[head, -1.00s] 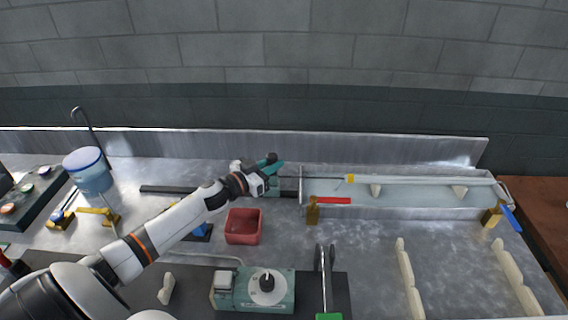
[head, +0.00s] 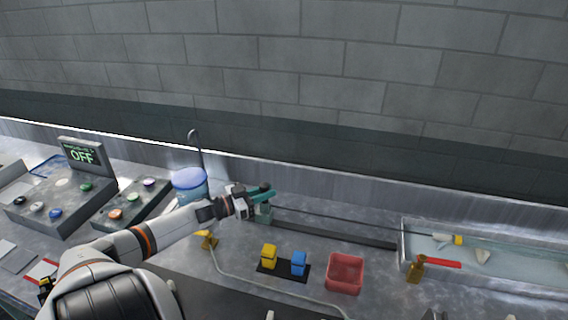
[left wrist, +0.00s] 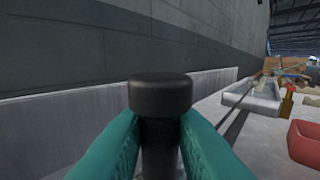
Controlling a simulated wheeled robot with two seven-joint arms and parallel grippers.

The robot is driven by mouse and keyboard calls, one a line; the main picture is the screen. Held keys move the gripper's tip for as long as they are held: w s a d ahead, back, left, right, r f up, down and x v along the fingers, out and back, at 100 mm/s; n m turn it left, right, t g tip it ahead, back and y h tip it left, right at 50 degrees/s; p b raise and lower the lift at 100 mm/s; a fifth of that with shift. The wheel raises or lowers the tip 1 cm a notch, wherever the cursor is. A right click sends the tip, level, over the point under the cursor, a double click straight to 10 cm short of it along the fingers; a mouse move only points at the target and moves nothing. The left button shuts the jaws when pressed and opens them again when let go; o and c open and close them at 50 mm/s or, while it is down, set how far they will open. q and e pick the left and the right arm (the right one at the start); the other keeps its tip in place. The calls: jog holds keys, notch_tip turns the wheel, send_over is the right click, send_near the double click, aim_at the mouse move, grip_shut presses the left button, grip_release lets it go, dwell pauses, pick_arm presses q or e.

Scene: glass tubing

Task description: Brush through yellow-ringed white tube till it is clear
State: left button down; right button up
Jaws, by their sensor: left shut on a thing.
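My left gripper (head: 264,191) has teal fingers shut on a black-capped upright handle (left wrist: 160,95), which stands between them in the left wrist view. The handle is on a teal carriage (head: 263,214) at the left part of a dark rail (head: 335,232). A long thin rod (head: 340,218) runs right from the carriage into the water trough (head: 402,252). A yellow ring (head: 459,240) shows in the trough, with a short whitish piece (head: 443,238) on its left at the rod's end. I cannot tell whether that piece is brush or tube. My right gripper is out of view.
A red bin (head: 345,272) and a stand with yellow and blue blocks (head: 283,268) are in front of the rail.

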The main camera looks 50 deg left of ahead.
pick_arm(q)
jog(key=shift+s+a+r, duration=0.2)
jog(key=shift+s+a, duration=0.15)
jog(key=shift+a, duration=0.4)
jog(key=shift+s+a+r, duration=0.2)
jog(key=shift+s+a, duration=0.2)
jog(key=shift+a, duration=0.4)
jog(key=shift+s+a+r, duration=0.2)
jog(key=shift+s+a, duration=0.15)
jog(key=shift+a, duration=0.4)
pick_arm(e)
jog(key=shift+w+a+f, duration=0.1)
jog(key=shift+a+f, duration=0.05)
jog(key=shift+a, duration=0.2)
pick_arm(q)
jog(key=c, duration=1.6)
grip_release()
jog(key=shift+o, duration=1.4)
jog(key=shift+w, duration=0.1)
jog(key=v, duration=1.2)
jog(key=shift+s+d, duration=0.25)
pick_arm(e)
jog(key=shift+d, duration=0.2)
pick_arm(q)
jog(key=shift+f, duration=0.15)
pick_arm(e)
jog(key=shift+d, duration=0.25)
